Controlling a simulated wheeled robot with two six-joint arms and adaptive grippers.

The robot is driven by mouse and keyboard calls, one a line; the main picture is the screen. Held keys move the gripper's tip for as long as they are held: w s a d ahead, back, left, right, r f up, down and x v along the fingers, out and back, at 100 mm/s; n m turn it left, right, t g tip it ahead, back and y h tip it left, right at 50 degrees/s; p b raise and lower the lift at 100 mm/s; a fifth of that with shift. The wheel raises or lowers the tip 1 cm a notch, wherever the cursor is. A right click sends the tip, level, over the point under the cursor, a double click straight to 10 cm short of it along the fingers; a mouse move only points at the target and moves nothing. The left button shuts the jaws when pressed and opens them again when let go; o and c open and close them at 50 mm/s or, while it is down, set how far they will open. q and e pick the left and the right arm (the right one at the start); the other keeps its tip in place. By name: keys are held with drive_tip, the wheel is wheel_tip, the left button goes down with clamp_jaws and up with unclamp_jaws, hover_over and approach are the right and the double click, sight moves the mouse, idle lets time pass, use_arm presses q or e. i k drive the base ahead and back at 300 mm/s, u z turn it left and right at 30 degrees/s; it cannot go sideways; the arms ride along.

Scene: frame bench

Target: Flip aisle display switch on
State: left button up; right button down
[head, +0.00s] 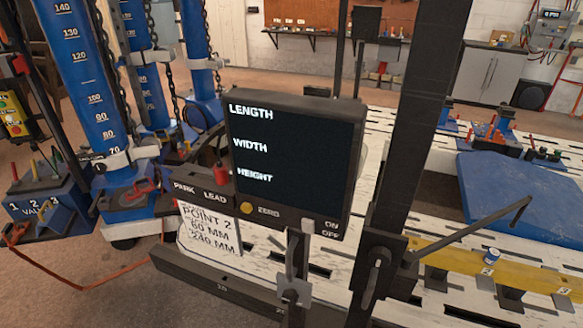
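The aisle display (290,165) is a dark box on a stand in the middle of the head view. Its black screen carries the white labels LENGTH, WIDTH and HEIGHT, with no figures lit beside them. The display switch (308,226) is a small pale block at the lower right of the front panel, beside the words ON and OFF. It is too small to tell which way it is set. A yellow ZERO button (246,208) sits at the panel's lower left. Neither of my grippers shows in the head view.
A box marked PARK and LEAD (201,188) with a red knob adjoins the display's left. A dark upright post (420,110) stands close on the right. Blue measuring columns (88,85) stand at left. A white slatted bench (400,160) lies behind.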

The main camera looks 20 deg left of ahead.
sight(308, 225)
drive_tip(key=u, duration=1.65)
drive_tip(key=k, duration=0.9)
drive_tip(key=z, duration=1.75)
drive_tip(key=i, duration=0.5)
drive_tip(key=u, duration=0.1)
